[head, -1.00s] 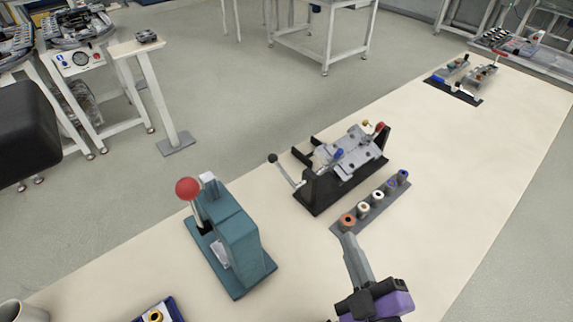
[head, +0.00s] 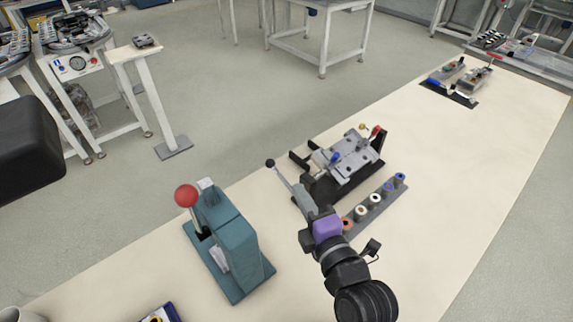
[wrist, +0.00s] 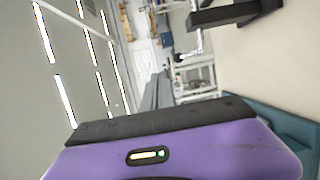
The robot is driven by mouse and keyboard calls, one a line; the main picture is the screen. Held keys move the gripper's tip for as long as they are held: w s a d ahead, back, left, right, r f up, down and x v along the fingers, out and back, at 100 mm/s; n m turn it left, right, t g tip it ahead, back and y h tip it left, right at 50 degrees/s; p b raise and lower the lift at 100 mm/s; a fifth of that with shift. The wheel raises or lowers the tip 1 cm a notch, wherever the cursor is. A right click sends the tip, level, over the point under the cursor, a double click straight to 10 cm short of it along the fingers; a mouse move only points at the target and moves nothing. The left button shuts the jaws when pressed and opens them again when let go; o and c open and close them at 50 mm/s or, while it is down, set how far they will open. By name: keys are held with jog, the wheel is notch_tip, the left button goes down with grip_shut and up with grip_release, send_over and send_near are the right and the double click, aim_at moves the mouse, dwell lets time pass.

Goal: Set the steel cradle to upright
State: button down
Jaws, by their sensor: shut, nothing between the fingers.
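The steel cradle (head: 350,155) is a grey plate with small fittings, tilted in a black stand (head: 330,188) on the bench in the head view. A crank lever with a black knob (head: 270,162) sticks out at the stand's left end. My gripper (head: 300,190) is shut and empty. Its grey fingers overlap the lower part of the lever in the head view; I cannot tell whether they touch it. In the wrist view the shut fingers (wrist: 156,92) point up the picture; the cradle is not clearly visible there.
A teal press (head: 232,245) with a red knob stands left of my gripper. A grey strip of several coloured spools (head: 375,200) lies right of the stand, partly behind my wrist. Another black fixture (head: 448,93) sits far along the bench. The bench's right side is clear.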

jog(key=p+x, duration=0.3)
jog(key=x, duration=0.5)
jog(key=shift+w+p, duration=0.3)
jog(key=shift+w, duration=0.1)
